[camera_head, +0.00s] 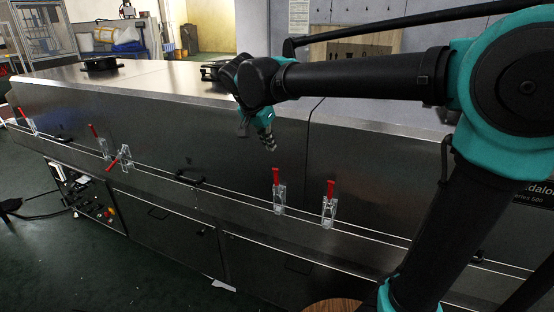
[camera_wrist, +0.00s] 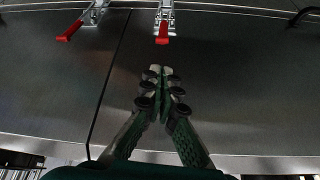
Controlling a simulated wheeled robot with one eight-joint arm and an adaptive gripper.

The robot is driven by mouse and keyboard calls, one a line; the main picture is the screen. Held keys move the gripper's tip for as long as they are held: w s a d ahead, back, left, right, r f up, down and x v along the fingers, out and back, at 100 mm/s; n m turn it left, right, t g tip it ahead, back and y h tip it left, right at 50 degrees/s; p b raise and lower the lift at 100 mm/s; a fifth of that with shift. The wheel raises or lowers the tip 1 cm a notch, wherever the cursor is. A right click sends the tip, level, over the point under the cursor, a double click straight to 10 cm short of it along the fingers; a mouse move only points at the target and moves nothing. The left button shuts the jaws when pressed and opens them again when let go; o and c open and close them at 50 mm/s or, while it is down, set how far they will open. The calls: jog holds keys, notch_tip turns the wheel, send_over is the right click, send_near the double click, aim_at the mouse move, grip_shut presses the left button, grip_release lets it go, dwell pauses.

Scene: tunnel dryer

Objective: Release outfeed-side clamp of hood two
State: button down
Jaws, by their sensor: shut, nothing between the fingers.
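Clear-metal clamps with red handles line the lower edge of the steel hoods. Two stand close together at a seam: a left clamp (camera_head: 279,196) and a right clamp (camera_head: 328,206), both with handles pointing up. The wrist view shows two clamps, one with its red handle (camera_wrist: 162,33) straight ahead of my gripper and one (camera_wrist: 92,14) beyond the seam. My gripper (camera_head: 270,142) is shut and empty, in front of the hood panel and above the left clamp, apart from it. It also shows in the wrist view (camera_wrist: 160,72). No label shows which hood is number two.
Further left, a clamp (camera_head: 124,153) has its handle swung down-left, beside an upright one (camera_head: 104,147). Another clamp (camera_head: 30,124) is at the far left. A black hood handle (camera_head: 190,179) sticks out between the clamp pairs.

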send_over(276, 182)
jog(key=w, duration=0.1)
notch_tip(276, 182, down, 9)
jog(key=shift+d+r, duration=0.1)
jog(key=shift+d, duration=0.05)
jog(key=shift+s, duration=0.1)
